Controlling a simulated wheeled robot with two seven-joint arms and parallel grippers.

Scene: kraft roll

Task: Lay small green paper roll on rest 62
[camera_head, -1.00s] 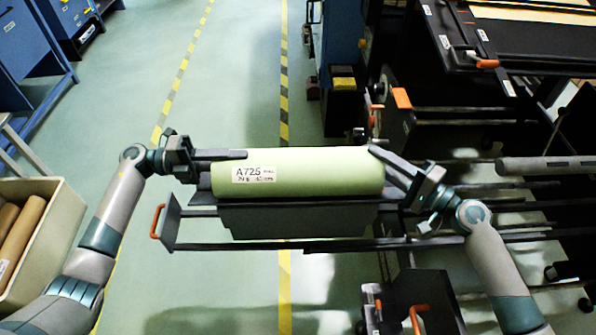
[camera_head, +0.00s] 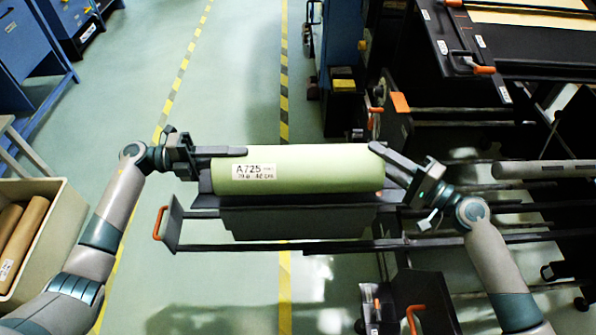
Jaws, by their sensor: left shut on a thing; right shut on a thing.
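A green paper roll (camera_head: 320,167) with a white label reading A725 lies level across the middle of the view. My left gripper (camera_head: 226,153) is shut on its left end, and my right gripper (camera_head: 388,160) is shut on its right end. Directly below the roll in the picture is a dark grey rest or cradle (camera_head: 290,222); I cannot tell whether the roll touches it. No number 62 is readable. The hidden inner ends of the fingers cover the roll's ends.
A frame with an orange handle (camera_head: 160,222) extends left of the cradle. Dark machinery with rails (camera_head: 530,237) fills the right. A bin (camera_head: 45,245) with brown rolls stands at left. Open floor with yellow-black tape (camera_head: 180,75) lies beyond.

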